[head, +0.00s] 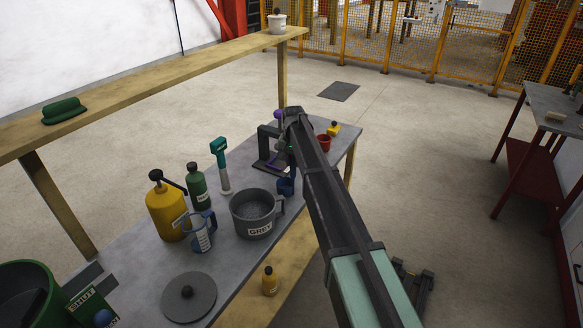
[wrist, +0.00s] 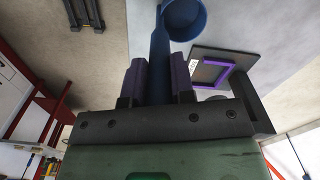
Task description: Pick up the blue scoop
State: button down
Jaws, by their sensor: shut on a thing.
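The blue scoop (wrist: 184,18) has a round cup and a straight handle. In the wrist view its handle runs between the two purple-padded fingers of my gripper (wrist: 159,82), which is shut on it. In the head view the blue scoop (head: 286,187) shows just right of the grey pot, below the end of my arm. My arm hides much of the gripper and the handle there. I cannot tell whether the scoop touches the bench.
A grey pot (head: 254,210) labelled GREY stands left of the scoop. A blue-handled jug (head: 200,232), a yellow bottle (head: 164,208) and a green bottle (head: 198,187) stand further left. A purple-edged frame (wrist: 212,72) and a red cup (head: 324,143) are close by.

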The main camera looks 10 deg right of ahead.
notch_tip(320, 180, up, 20)
jog(key=p, duration=1.9)
jog(key=shift+f, duration=0.15)
